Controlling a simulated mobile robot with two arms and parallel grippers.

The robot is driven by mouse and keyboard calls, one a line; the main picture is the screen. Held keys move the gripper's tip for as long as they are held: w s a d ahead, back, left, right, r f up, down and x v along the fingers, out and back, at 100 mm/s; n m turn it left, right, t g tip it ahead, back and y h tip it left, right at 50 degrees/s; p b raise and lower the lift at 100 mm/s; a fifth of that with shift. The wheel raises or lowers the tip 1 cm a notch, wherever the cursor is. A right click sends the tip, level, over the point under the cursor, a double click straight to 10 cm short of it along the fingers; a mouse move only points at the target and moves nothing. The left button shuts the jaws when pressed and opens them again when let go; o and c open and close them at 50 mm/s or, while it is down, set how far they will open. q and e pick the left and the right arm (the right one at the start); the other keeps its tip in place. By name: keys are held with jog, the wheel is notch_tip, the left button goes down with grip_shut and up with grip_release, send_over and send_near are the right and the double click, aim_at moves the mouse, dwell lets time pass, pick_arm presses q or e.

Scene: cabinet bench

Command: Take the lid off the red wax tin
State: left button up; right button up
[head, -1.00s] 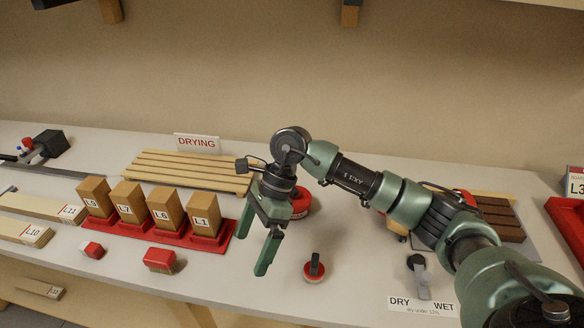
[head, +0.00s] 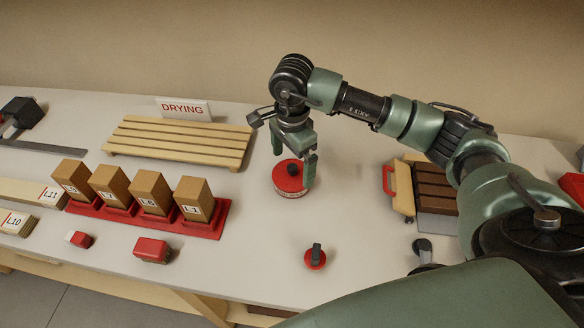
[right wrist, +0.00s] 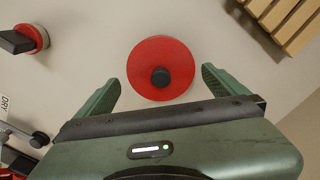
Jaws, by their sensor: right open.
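The red wax tin (head: 288,187) stands upright on the bench with its round red lid (head: 283,173) on it. The lid has a dark knob in its middle. In the right wrist view the lid (right wrist: 146,62) lies just ahead of the fingertips, centred a little above the line between them. My right gripper (head: 294,163) points down over the tin, open and empty, one finger to each side of the lid as seen from the head. It also shows open in the right wrist view (right wrist: 158,78). My left gripper is not in view.
A slatted drying rack (head: 180,142) stands behind and left. Wooden blocks in a red tray (head: 205,222) stand left of the tin. A small red item with a black handle (head: 316,258) is in front. A dark ribbed block (head: 436,186) is right. Bench around the tin is clear.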

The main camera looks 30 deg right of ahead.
notch_tip(320, 180, down, 2)
jog(key=shift+f, duration=0.1)
jog(key=c, duration=1)
jog(key=shift+c, duration=0.5)
jog(key=shift+r, duration=0.2)
